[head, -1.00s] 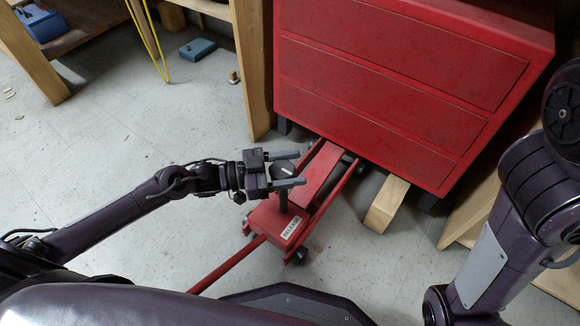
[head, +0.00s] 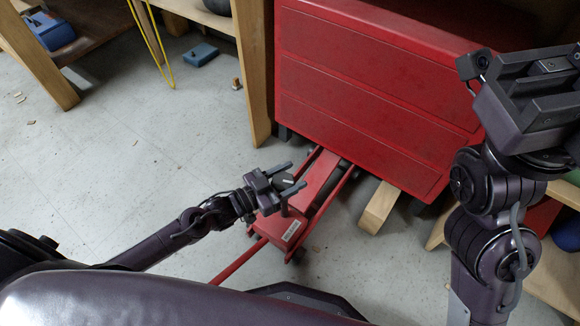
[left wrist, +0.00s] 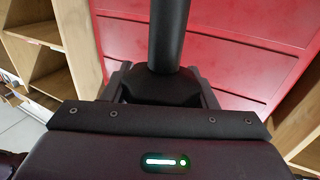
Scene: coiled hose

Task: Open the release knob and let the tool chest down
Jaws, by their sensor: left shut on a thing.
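The red tool chest (head: 375,105) stands at the upper right, over the front of a low red floor jack (head: 318,180). The jack has a white label (head: 291,230) and a long red handle (head: 238,262). The dark release knob (head: 283,182) with a pale mark sits on a post at the jack's rear. My left gripper (head: 287,179) is shut on the knob, one finger on each side. In the left wrist view the black knob (left wrist: 161,88) and a dark post show between the fingers. My right gripper (head: 530,95) is raised at the upper right, its jaw state unclear.
A wooden block (head: 380,207) lies on the floor by the chest's lower edge. A wooden bench leg (head: 254,80) stands left of the chest. A blue box (head: 200,54) lies on the floor farther back.

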